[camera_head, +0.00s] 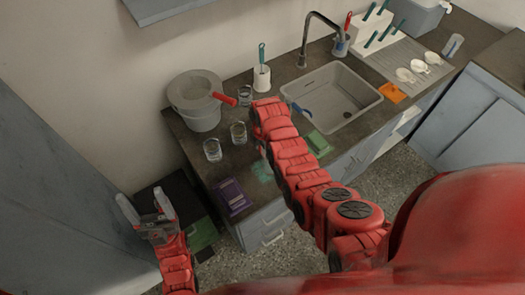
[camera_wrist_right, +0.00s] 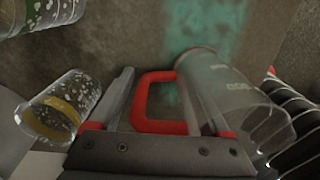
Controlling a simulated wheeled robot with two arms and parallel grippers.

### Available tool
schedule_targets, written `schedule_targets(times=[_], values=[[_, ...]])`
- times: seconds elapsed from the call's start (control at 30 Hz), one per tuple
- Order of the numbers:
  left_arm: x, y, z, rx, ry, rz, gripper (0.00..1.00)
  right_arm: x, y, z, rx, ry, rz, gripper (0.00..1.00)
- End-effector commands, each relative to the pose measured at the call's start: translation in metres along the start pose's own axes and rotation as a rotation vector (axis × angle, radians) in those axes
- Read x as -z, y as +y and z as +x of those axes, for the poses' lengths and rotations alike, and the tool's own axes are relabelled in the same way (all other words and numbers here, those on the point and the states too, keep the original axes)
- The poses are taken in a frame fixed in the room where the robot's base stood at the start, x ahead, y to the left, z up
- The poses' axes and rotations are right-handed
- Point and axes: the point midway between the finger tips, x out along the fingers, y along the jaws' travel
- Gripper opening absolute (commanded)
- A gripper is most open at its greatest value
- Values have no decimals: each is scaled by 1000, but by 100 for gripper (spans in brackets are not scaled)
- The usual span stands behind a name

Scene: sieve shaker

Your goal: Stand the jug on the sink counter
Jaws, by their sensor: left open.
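The jug (camera_wrist_right: 238,100) is a clear vessel with pale markings and a red handle (camera_wrist_right: 143,103). In the right wrist view it lies tilted across the picture, with the handle between the two fingers of my right gripper (camera_wrist_right: 157,68). I cannot tell whether the fingers press on the handle or how the jug's base stands. In the head view my right arm hides the right gripper and most or all of the jug. The sink counter (camera_head: 238,166) runs along the wall. My left gripper (camera_head: 146,214) is open and empty, left of the counter and away from it.
Several glasses (camera_head: 212,149) and a grey bucket (camera_head: 198,105) stand on the counter's left part. A purple box (camera_head: 231,194) lies near its front edge, beside a teal patch (camera_head: 262,171). The sink (camera_head: 338,98) is right of my right arm. A green sponge-like block (camera_head: 319,144) lies before it.

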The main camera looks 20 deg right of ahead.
Motion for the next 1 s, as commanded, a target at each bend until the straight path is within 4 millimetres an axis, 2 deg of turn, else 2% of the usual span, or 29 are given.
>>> schedule_targets(times=[0.3,0.57,0.83,0.9,1.0], values=[[0,0,1,0,0,0,72,0,0,-1,0,0,0,91],[-1,0,-5,0,0,0,72,0,2,-15,-4,-1,0,91],[-4,1,-23,0,0,0,72,0,1,-60,-6,-2,0,91],[-1,0,-5,0,0,0,72,0,2,-88,-6,-2,1,91],[1,0,8,0,0,0,72,-1,0,-108,-1,0,1,91]])
